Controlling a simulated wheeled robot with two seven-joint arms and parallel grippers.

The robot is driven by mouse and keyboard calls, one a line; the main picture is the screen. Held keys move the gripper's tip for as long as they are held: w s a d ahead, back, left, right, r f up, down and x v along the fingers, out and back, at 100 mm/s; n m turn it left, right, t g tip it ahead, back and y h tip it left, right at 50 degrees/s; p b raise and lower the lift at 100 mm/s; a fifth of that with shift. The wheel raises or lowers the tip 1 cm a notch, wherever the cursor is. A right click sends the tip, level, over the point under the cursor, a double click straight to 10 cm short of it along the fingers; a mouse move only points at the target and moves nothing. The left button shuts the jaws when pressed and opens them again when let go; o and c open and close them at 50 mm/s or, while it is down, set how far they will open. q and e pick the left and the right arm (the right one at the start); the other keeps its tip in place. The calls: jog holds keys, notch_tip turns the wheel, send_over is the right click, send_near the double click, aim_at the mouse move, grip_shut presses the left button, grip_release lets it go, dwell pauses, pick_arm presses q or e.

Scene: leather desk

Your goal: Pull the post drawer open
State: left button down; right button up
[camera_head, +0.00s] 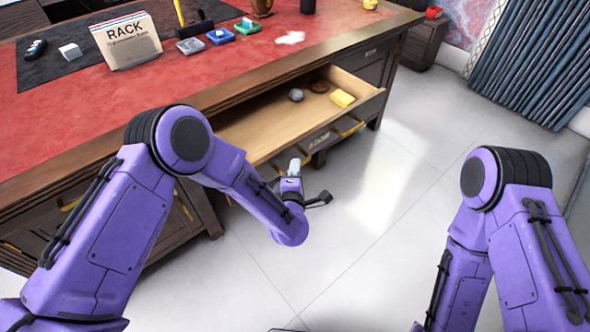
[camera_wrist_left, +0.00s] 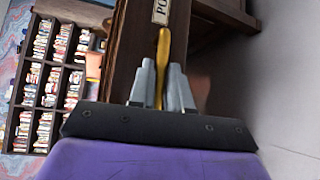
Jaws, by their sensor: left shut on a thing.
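The drawer (camera_head: 290,115) under the desk stands pulled out, and its inside shows in the head view. In the left wrist view, the wooden drawer front (camera_wrist_left: 132,50) bears a label (camera_wrist_left: 161,11) that begins with "PO". My left gripper (camera_head: 294,166) is at the drawer's front face. In the left wrist view its two grey fingers (camera_wrist_left: 161,88) are shut on the brass handle (camera_wrist_left: 163,55), one on each side. My right arm shows at the right, but its gripper is out of view.
The drawer holds a yellow block (camera_head: 342,98), a grey ball (camera_head: 296,95) and a brown round thing (camera_head: 319,86). A rack sign (camera_head: 127,42) and several small things stand on the red desktop (camera_head: 60,115). The tiled floor (camera_head: 400,180) before the drawer is clear.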

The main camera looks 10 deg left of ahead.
pick_arm(q)
jog(key=c, duration=1.1)
grip_release()
jog(key=shift+c, duration=0.2)
jog(key=s+r, duration=0.1)
jog(key=s, duration=0.9)
jog(key=shift+s+r, duration=0.2)
jog(key=shift+s, duration=0.05)
